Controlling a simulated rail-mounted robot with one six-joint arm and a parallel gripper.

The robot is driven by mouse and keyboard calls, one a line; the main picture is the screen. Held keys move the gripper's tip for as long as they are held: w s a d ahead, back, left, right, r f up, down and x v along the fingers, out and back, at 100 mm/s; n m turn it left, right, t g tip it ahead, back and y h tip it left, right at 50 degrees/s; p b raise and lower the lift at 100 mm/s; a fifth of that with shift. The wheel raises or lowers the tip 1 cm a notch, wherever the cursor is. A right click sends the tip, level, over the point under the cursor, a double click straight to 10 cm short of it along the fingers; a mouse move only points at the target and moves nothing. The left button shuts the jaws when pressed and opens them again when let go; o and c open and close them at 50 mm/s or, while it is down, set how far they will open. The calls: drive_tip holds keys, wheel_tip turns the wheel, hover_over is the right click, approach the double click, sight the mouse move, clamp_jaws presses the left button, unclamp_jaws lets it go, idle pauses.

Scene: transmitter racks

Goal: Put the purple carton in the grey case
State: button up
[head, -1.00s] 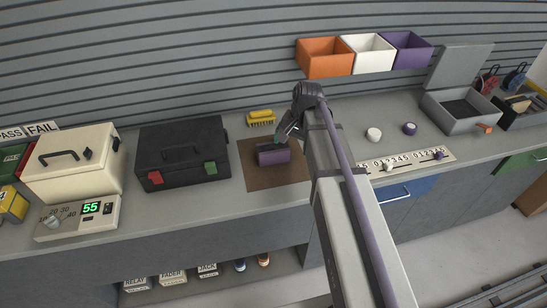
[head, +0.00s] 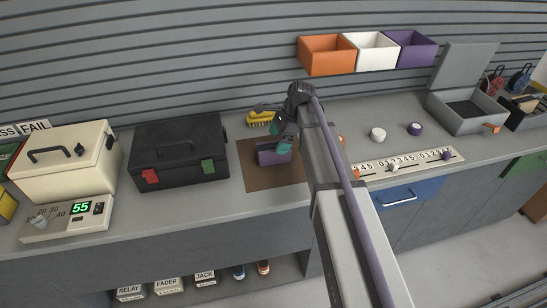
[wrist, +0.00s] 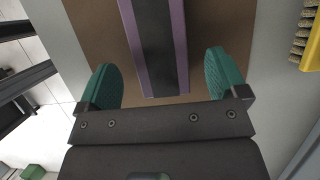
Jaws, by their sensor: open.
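The purple carton (head: 267,157) lies on a brown mat on the bench in the head view. In the wrist view the carton (wrist: 180,50) shows purple edges and a dark strip along its middle; its near end is between my fingers' sides and slightly ahead. My gripper (head: 284,144) is over the carton's right part, partly hiding it. In the wrist view my gripper (wrist: 164,78) has its two teal fingers wide apart, one on each side of the carton, with gaps. The grey case (head: 455,120) stands open at the right, its lid raised behind; its dark inside looks empty.
A yellow brush (head: 260,118) lies behind the mat (head: 262,178). A black case (head: 180,150) stands left of it. White and purple knobs (head: 378,133) and a slider strip (head: 405,163) lie between mat and grey case. Orange, white and purple bins (head: 327,57) hang above.

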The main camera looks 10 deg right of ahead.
sight(276, 145)
drive_tip(key=shift+b+x, duration=1.8)
drive_tip(key=shift+x, duration=0.6)
drive_tip(key=shift+f, duration=0.25)
drive_tip(key=c, duration=1.3)
drive_tip(key=shift+o, duration=0.2)
wheel_tip(276, 145, up, 11)
drive_tip(key=p, duration=1)
drive_tip(key=shift+f, duration=0.25)
